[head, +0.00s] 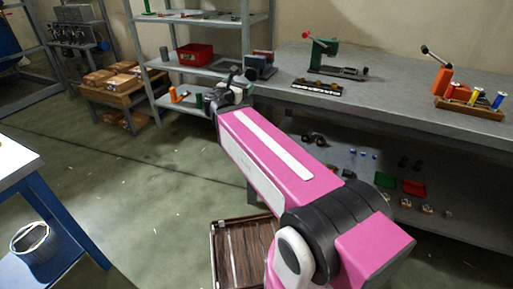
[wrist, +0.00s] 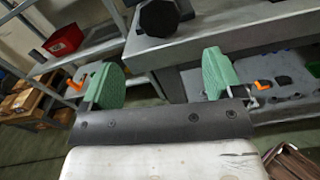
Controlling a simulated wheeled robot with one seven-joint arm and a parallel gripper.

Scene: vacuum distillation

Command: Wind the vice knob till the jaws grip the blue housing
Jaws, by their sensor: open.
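The grey-blue vice (head: 262,67) stands at the left end of the long grey bench in the head view. Its dark knob (head: 250,75) faces left, toward my gripper. In the wrist view the knob is a black, many-sided block (wrist: 158,17) at the top, ahead of and between the fingers. My gripper (wrist: 160,80) is open and empty, with its green fingertips wide apart and short of the knob. In the head view it is partly hidden by my pink arm. The blue housing is too small to tell from the vice jaws.
The bench (head: 400,97) also holds a green press (head: 325,55) and an orange lever tool (head: 442,80). Shelves with a red bin (head: 195,54) stand left of the vice. A wooden crate (head: 228,235) lies on the floor by my arm. Open floor lies to the left.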

